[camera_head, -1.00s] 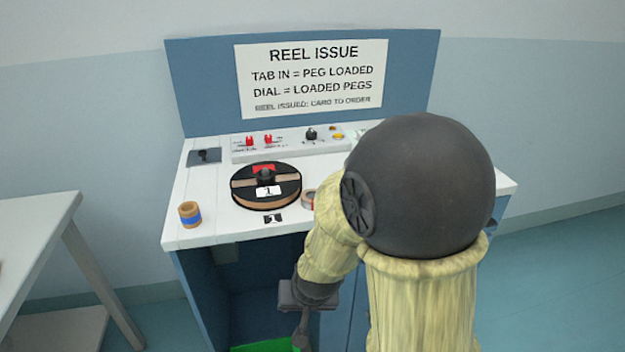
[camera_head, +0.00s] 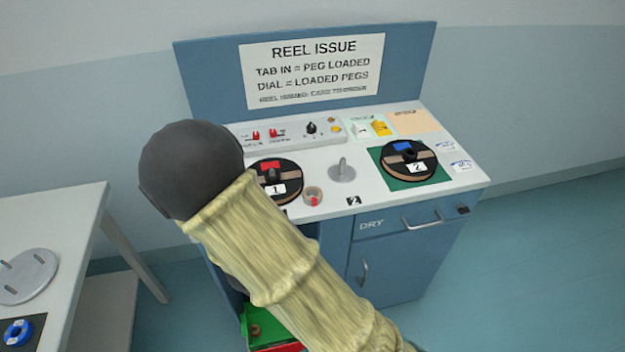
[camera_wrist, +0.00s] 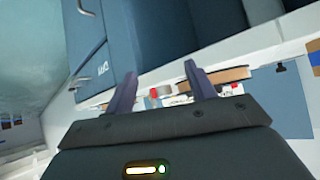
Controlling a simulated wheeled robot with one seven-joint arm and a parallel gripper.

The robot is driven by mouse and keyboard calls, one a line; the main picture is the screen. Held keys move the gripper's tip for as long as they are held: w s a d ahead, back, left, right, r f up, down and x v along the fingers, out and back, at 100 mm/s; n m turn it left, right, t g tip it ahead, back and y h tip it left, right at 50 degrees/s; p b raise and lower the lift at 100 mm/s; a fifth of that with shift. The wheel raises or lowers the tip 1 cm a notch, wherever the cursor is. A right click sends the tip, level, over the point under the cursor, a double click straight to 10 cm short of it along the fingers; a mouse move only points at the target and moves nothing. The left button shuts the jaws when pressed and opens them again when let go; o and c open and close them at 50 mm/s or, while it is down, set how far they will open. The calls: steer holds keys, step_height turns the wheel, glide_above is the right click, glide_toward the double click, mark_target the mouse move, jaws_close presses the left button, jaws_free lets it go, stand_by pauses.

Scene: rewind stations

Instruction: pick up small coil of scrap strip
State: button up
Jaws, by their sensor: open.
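My gripper (camera_wrist: 160,72) is open in the wrist view, with two dark fingers apart and nothing held between them. In the head view my arm hides it. A small brown coil-like piece (camera_head: 255,330) lies in the green bin low in the cabinet; it is too small to tell surely whether this is the scrap coil. A small grey-and-tan ring with a red patch (camera_head: 313,196) lies on the white top, right of reel 1 (camera_head: 290,169). In the wrist view a red patch (camera_wrist: 153,92) shows beyond the fingers.
The blue cabinet (camera_head: 385,255) has a DRY door with handles. Reel 2 (camera_head: 425,151) sits on a green square beside a bare grey peg (camera_head: 342,172). A white table (camera_head: 75,215) stands at left. A blue-banded tan roll (camera_wrist: 315,58) is at the wrist view's right edge.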

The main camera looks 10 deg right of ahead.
step_height(320, 180, up, 8)
steer(key=s+t+h+p, duration=0.1)
steer(key=t+h+p, duration=0.1)
steer(key=p, duration=0.3)
steer(key=shift+s+m+h+p, duration=0.2)
steer(key=shift+m+h+p, duration=0.1)
steer(key=shift+h, duration=0.3)
steer(key=shift+w+d+f, duration=0.1)
steer(key=shift+w, duration=0.05)
steer(key=p, duration=0.2)
glide_toward(309, 199)
steer(key=x, duration=0.5)
steer(key=shift+w, duration=0.15)
steer(key=p+x, duration=0.1)
steer(key=x, duration=0.3)
steer(key=shift+d+p, duration=0.15)
steer(key=shift+p, duration=0.25)
steer(key=shift+w+d+f, duration=0.25)
steer(key=shift+w+f, duration=0.05)
steer(key=shift+w, duration=0.05)
